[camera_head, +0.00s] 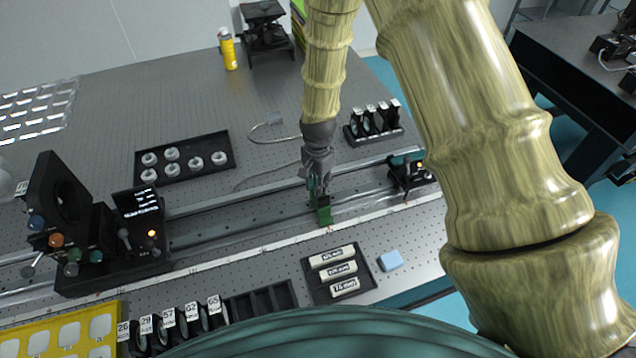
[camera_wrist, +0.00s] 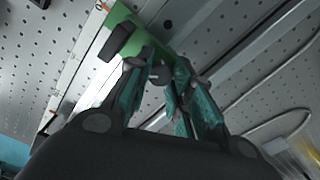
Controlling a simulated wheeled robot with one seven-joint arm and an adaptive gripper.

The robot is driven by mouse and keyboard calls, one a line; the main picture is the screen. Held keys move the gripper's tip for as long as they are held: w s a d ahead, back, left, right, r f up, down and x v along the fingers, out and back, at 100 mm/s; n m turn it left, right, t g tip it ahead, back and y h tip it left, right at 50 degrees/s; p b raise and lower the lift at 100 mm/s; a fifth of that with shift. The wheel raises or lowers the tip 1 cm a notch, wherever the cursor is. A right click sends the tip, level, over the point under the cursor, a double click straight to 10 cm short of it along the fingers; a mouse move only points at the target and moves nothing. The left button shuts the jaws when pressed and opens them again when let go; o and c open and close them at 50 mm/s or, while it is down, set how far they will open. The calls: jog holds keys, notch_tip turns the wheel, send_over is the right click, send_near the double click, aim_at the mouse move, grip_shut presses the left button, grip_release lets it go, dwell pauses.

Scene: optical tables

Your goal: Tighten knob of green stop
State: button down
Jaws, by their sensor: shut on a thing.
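The green stop (camera_head: 324,214) sits on the rail (camera_head: 240,222) in the middle of the table, at the rail's front side. It also shows in the wrist view as a green block with a dark part (camera_wrist: 118,40) on its side. My gripper (camera_head: 318,186) comes down from above onto the stop. In the wrist view my gripper (camera_wrist: 165,78) has its teal-padded fingers closed around a small grey knob (camera_wrist: 160,74) beside the green block. The fingers partly hide the knob, so its turn cannot be told.
A carrier with a small lit device (camera_head: 408,170) stands on the rail to the right. A dark instrument with coloured knobs (camera_head: 90,230) stands at the left. A tray of labelled white blocks (camera_head: 318,292) and a blue block (camera_head: 390,261) lie in front.

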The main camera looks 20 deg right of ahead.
jog(key=n+b, duration=0.1)
jog(key=n, duration=0.2)
jog(key=shift+n, duration=0.4)
jog(key=n+b, duration=0.1)
jog(key=n, duration=0.2)
jog(key=shift+n, duration=0.3)
jog(key=n, duration=0.3)
jog(key=shift+n, duration=0.3)
jog(key=n, duration=0.3)
jog(key=shift+n+b, duration=0.35)
jog(key=shift+n, duration=0.05)
jog(key=n, duration=0.7)
jog(key=shift+a, duration=0.1)
jog(key=n, duration=0.3)
jog(key=shift+r+n, duration=0.1)
jog(key=shift+n, duration=0.2)
jog(key=shift+n+p, duration=0.5)
jog(key=shift+n, duration=1.1)
